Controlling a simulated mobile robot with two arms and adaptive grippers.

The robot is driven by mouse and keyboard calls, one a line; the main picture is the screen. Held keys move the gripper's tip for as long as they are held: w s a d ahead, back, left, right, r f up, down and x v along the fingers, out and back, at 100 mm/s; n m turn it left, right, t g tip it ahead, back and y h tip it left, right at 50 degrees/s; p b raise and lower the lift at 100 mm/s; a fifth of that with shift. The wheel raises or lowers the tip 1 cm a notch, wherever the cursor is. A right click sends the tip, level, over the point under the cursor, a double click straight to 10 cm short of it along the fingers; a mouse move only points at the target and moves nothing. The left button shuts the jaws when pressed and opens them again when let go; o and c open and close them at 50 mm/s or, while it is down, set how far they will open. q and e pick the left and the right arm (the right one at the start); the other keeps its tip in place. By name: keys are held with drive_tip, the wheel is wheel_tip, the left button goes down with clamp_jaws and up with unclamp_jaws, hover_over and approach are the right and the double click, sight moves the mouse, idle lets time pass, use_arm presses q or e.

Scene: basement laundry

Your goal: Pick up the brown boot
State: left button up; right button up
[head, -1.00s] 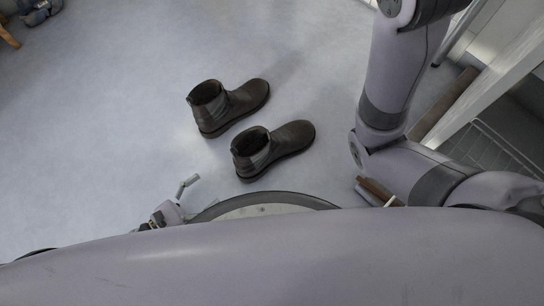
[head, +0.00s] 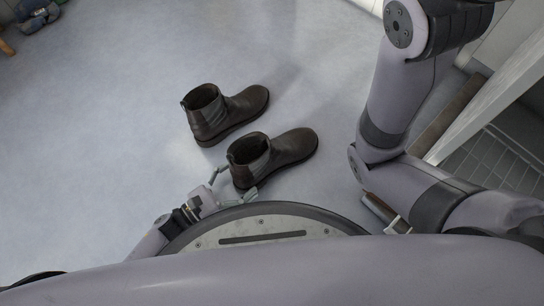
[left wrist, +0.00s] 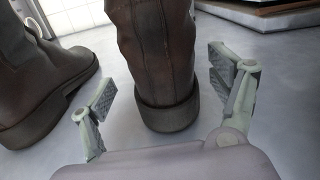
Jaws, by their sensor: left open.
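Two brown ankle boots stand upright on the floor in the head view. The nearer boot (head: 282,152) is just in front of my base, toe to the right. The farther boot (head: 232,112) stands a little behind and left of it. My left gripper (head: 233,184) is open at the heel of the nearer boot. In the left wrist view, the nearer boot's heel (left wrist: 160,70) lies ahead, between the two spread fingers (left wrist: 165,95), with gaps on both sides. The farther boot (left wrist: 45,80) shows at the left there. My right gripper is not clearly in view.
My right arm spans the right side of the head view. A white frame (head: 490,100) and a wire rack (head: 500,160) stand at the right. A blue object (head: 38,15) lies at the far upper left. The floor (head: 100,120) on the left is clear.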

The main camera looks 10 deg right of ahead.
use_arm(q)
drive_tip(key=b+x, duration=0.2)
drive_tip(key=x, duration=0.2)
drive_tip(key=shift+w+d+r+b, duration=0.15)
drive_tip(key=shift+w+d+b, duration=0.05)
drive_tip(key=shift+d+b, duration=0.2)
drive_tip(key=shift+c, duration=0.3)
drive_tip(key=c, duration=1.6)
drive_tip(key=shift+r, duration=0.15)
drive_tip(key=shift+c, duration=0.5)
